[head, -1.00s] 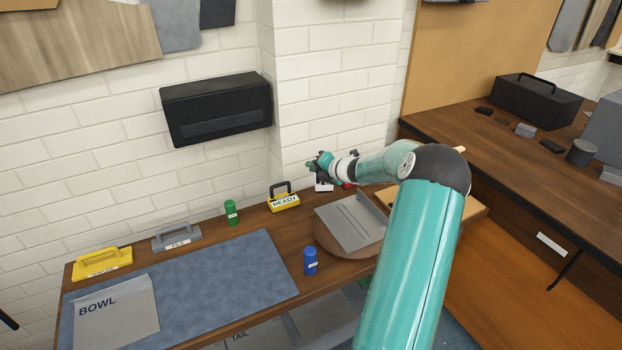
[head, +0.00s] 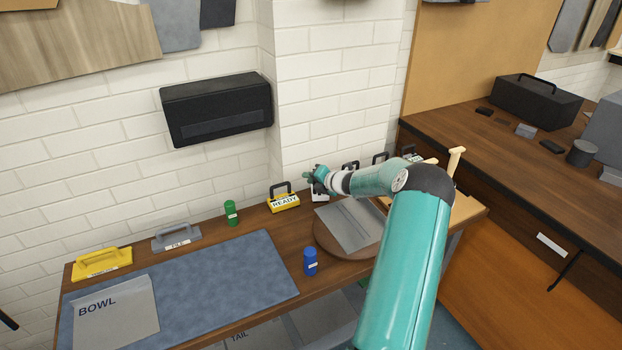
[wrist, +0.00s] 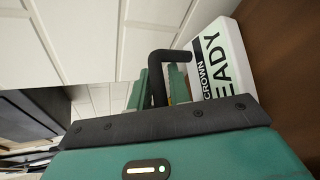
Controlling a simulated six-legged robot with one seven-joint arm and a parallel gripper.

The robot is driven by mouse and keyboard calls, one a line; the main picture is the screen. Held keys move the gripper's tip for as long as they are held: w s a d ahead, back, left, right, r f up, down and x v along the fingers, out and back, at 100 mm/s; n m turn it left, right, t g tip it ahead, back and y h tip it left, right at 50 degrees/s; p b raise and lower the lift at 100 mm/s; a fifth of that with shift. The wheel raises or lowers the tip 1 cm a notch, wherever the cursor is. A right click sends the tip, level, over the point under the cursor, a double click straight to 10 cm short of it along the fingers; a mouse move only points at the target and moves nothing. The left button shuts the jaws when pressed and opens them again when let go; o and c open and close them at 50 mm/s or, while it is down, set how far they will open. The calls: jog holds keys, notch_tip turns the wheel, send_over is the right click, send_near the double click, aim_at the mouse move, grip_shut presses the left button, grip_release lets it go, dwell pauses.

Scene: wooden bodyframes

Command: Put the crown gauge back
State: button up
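The crown gauge (wrist: 218,58) is a white block with a black handle. In the wrist view its label shows "CROWN" and "READY". In the head view it is a small white block (head: 319,196) on the wooden bench, just right of a yellow block labelled READY (head: 285,202). My gripper (wrist: 160,88) has its teal fingers close on both sides of the black handle (wrist: 157,66). In the head view my gripper (head: 316,174) is directly above the white block. The gauge's underside is hidden, so its contact with the bench is unclear.
More handled blocks (head: 380,158) stand to the right, partly behind my arm. A round wooden board (head: 325,243) with a grey sheet (head: 350,224), a blue bottle (head: 310,262) and a green bottle (head: 231,212) stand nearby. The white brick wall (head: 330,105) rises close behind.

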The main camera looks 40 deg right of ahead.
jog(key=shift+o, duration=1.1)
